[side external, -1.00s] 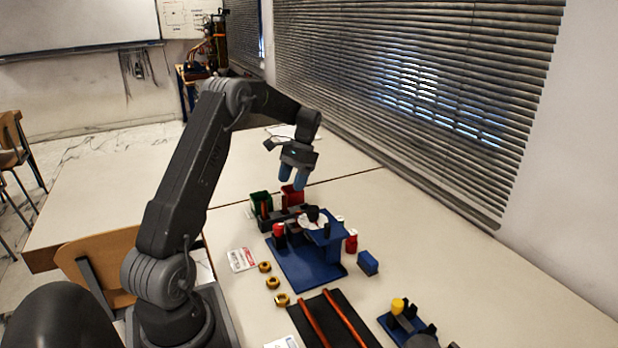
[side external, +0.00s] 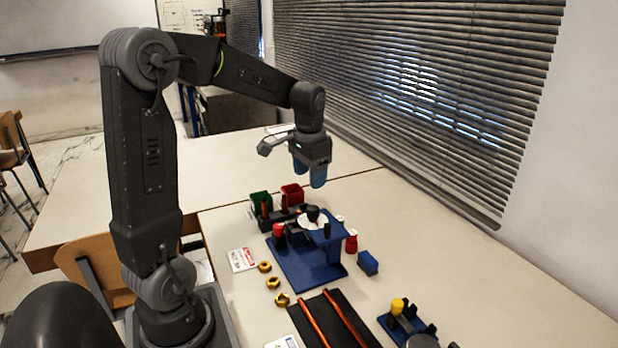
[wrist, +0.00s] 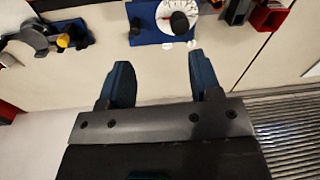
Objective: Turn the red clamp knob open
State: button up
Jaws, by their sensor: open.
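A blue gauge fixture (side external: 303,267) stands on the table with a white dial (side external: 312,221) and a black knob (side external: 312,212). A red-capped part (side external: 278,231) is at its left, and a red knob-like part (side external: 351,243) is at its right. I cannot tell which one is the clamp knob, or how far it is turned. My gripper (side external: 309,174) is open and empty, pointing down above and behind the fixture. In the wrist view my open fingers (wrist: 162,74) are apart, with the dial (wrist: 178,17) and blue plate (wrist: 149,30) at the top edge.
A green bin (side external: 260,203) and a red bin (side external: 292,193) stand behind the fixture. A blue block (side external: 368,263) lies to its right, several brass nuts (side external: 273,282) to its left. A black mat (side external: 334,322) with copper-coloured rods is in front. Window blinds (side external: 420,90) flank the table.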

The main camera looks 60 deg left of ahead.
jog(key=shift+t, duration=0.7)
jog(key=shift+s+d+r, duration=0.2)
jog(key=shift+s+d, duration=0.15)
jog(key=shift+d, duration=0.3)
jog(key=shift+s+d+r, duration=0.15)
jog(key=shift+s+d, duration=0.15)
jog(key=shift+d, duration=0.4)
jog(key=shift+s+d+r, duration=0.2)
jog(key=shift+s+d, duration=0.15)
jog(key=shift+d, duration=0.3)
jog(key=m+g+h, duration=0.1)
jog(key=g+h, duration=0.1)
jog(key=g, duration=0.5)
send_over(279, 225)
jog(key=w, duration=0.5)
notch_tip(279, 225, down, 12)
jog(key=shift+t, duration=0.3)
jog(key=x, duration=0.8)
jog(key=a+x, duration=0.1)
jog(key=x, duration=0.3)
jog(key=shift+s+f, duration=0.2)
jog(key=shift+f, duration=0.2)
jog(key=shift+c, duration=0.3)
